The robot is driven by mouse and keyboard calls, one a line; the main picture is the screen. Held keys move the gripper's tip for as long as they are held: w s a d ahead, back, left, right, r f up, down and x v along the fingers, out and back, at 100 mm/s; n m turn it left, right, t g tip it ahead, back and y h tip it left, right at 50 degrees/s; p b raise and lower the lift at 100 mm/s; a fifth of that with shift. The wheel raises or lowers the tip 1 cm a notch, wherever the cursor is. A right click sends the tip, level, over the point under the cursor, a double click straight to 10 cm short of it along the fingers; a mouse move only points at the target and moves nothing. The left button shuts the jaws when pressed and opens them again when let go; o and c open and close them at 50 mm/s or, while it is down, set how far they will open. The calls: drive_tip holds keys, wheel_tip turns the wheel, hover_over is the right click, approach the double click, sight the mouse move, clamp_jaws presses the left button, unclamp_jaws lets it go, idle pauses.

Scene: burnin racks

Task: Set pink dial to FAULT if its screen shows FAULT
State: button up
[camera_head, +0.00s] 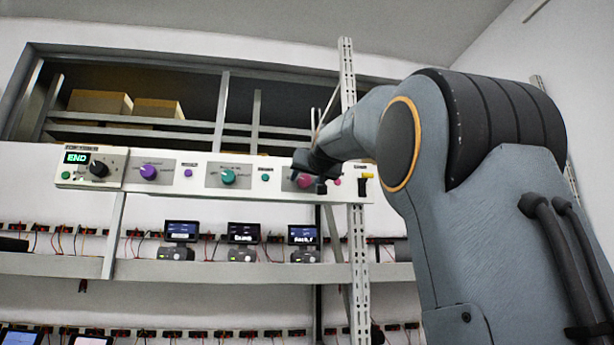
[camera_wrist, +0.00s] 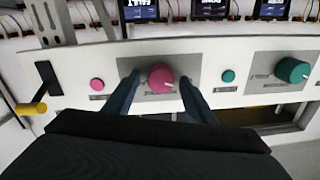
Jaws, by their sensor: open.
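The pink dial (camera_head: 304,180) is on the white panel, partly hidden by my gripper (camera_head: 309,181) in the head view. In the wrist view the pink dial (camera_wrist: 160,78) is in clear sight, with a white pointer mark toward its lower right. My gripper is open, with one finger on each side of the dial; I cannot tell whether they touch it. The screen (camera_head: 303,235) below the dial in the head view has small white text that looks like FAULT. In the wrist view this screen (camera_wrist: 139,8) is cut by the top edge and its text resembles FAULT.
A small pink button (camera_wrist: 97,84), a teal button (camera_wrist: 228,76), a teal dial (camera_wrist: 292,70) and a yellow-ended handle (camera_wrist: 30,108) are near the dial. A purple dial (camera_head: 149,172) and a black dial (camera_head: 99,168) beside an END display are farther left. A rack post (camera_head: 358,255) stands close right.

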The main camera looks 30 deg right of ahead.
drive_tip(key=c, duration=1.1)
drive_tip(key=shift+o, duration=0.2)
drive_tip(key=shift+m, duration=0.4)
drive_tip(key=m, duration=0.2)
drive_tip(key=shift+m, duration=0.4)
drive_tip(key=m+p, duration=0.1)
drive_tip(key=m, duration=0.2)
drive_tip(key=shift+m, duration=0.4)
drive_tip(key=m+p, duration=0.3)
drive_tip(key=m, duration=0.2)
drive_tip(key=shift+f+m, duration=0.15)
drive_tip(key=shift+m, duration=0.25)
